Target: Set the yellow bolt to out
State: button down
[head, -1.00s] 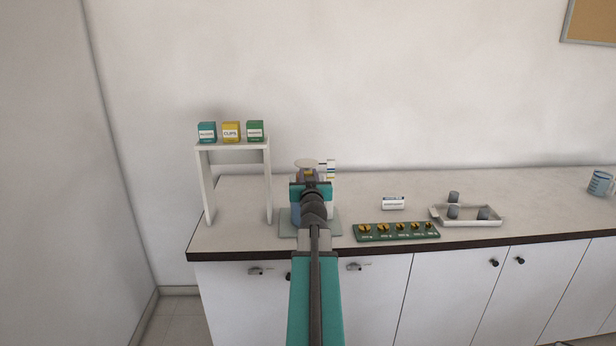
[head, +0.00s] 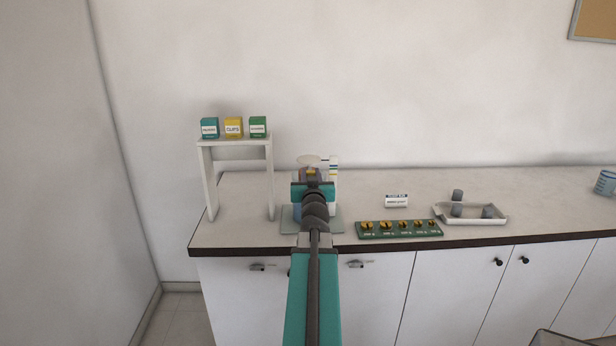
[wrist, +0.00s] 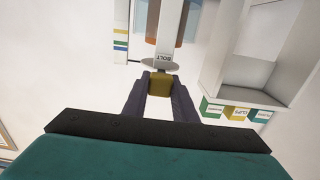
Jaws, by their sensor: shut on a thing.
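The yellow bolt (wrist: 160,86) shows in the wrist view between the two dark fingers of my gripper (wrist: 160,92). My gripper is shut on it. A light plate lettered "BOLT" (wrist: 165,57) lies just beyond the bolt. In the head view my gripper (head: 312,176) is in front of the manometer board (head: 333,180), and my arm hides most of that board. A small bit of yellow shows at the gripper there. How far the bolt is pushed in or pulled out cannot be told.
A white stand (head: 207,180) with teal, yellow and green boxes is close on the left. On the right are a green panel with several yellow knobs (head: 398,228), a small white sign (head: 396,201) and a tray (head: 470,219) with grey cylinders. The counter (head: 540,200) is largely clear farther right.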

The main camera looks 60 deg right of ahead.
jog(key=shift+a+f, duration=0.1)
jog(key=shift+f, duration=0.05)
jog(key=c, duration=1.6)
grip_release()
jog(key=shift+s, duration=0.15)
jog(key=shift+o, duration=0.8)
jog(key=shift+s+a+r, duration=0.1)
jog(key=shift+a+r, duration=0.1)
jog(key=shift+d+f, duration=0.1)
jog(key=shift+d, duration=0.1)
jog(key=shift+a, duration=0.1)
jog(key=b+v, duration=0.2)
jog(key=shift+s+a, duration=0.15)
jog(key=shift+a, duration=0.25)
jog(key=shift+b, duration=0.4)
